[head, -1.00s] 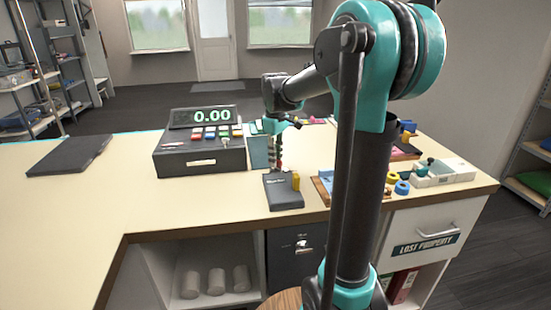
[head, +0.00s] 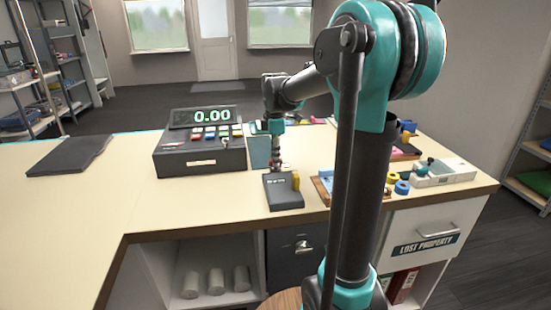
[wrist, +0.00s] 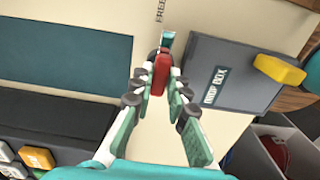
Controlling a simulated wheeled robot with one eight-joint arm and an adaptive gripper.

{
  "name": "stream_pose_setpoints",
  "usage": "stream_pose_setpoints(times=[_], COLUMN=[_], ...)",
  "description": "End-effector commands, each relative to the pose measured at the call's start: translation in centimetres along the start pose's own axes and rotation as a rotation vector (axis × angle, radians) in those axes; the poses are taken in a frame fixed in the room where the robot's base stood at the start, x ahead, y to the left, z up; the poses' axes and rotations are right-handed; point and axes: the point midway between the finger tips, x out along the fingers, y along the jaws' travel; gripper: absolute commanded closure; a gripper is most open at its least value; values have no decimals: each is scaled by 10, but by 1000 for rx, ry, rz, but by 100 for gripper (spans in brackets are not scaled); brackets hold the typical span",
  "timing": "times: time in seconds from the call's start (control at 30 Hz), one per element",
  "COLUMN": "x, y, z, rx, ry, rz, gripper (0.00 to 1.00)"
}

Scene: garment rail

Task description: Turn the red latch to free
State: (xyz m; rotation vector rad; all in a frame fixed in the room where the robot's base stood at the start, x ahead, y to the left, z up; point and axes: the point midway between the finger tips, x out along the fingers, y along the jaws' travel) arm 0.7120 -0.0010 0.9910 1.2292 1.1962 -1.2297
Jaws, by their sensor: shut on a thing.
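The red latch (wrist: 161,72) shows in the wrist view between the fingertips of my gripper (wrist: 160,84), which is shut on it. Its long side runs roughly up the picture, toward a label reading "FREE" (wrist: 161,12). A small teal and white piece (wrist: 167,41) lies just beyond the latch's far end. The latch's base is partly hidden by the fingers. In the head view my gripper (head: 276,160) points down at the counter behind the dark drop box, with only a speck of red showing at its tips.
The grey drop box (wrist: 222,72) with a yellow block (wrist: 279,68) stands close right of the fingers. A cash register (head: 200,158) is to the left in the head view. A tray of small items (head: 325,187) lies right of the box. The left counter (head: 70,205) is mostly clear.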

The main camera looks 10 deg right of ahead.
Motion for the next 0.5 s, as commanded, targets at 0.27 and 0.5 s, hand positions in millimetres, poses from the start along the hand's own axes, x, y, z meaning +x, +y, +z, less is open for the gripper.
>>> stream_pose_setpoints(times=[0.27, 0.5], x=[0, 0], y=[0, 0], z=[0, 0], rx=[-41, -44], ry=[0, 0], rz=[1, 1], gripper=[100, 100])
